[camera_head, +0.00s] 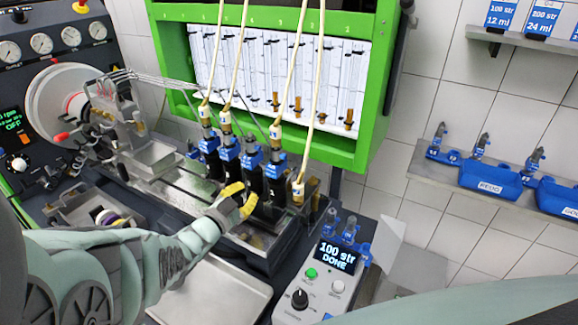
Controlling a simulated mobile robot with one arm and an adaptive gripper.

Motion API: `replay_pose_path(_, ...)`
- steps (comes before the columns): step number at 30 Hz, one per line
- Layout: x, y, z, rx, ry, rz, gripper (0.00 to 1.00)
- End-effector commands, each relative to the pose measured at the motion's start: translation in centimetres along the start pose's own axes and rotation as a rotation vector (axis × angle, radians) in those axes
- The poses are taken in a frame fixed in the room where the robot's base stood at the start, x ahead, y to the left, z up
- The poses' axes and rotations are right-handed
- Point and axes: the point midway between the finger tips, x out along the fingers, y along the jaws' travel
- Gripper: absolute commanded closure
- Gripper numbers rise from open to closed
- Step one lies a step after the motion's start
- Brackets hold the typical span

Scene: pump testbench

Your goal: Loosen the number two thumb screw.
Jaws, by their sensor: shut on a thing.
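My gripper (242,198) has yellow fingertips and is at the front of the row of black injector holders. It is shut on a small part there, which seems to be a thumb screw. The fingers hide that part, and I cannot read its number. The black holders with blue clamps (251,161) stand side by side on the bench bed. One holder (274,188) stands just right of my fingers. My arm reaches in from the lower left.
A green frame (372,130) with glass tubes stands behind the holders. Cream hoses (288,75) hang down in front. A control box (318,285) shows "100 str DONE" at lower right. A metal tray (215,292) lies below my arm. Blue injector racks (488,180) sit on a right shelf.

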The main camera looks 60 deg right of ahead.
Motion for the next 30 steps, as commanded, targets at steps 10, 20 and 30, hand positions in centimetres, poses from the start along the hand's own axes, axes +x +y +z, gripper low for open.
replay_pose_path(10, -0.29, 0.04, 0.65, -0.006, -0.020, -0.001, 1.00)
replay_pose_path(20, -0.20, 0.00, 0.43, -0.005, -0.013, -0.001, 0.59)
replay_pose_path(30, -0.10, 0.00, 0.21, -0.003, -0.006, 0.000, 0.49)
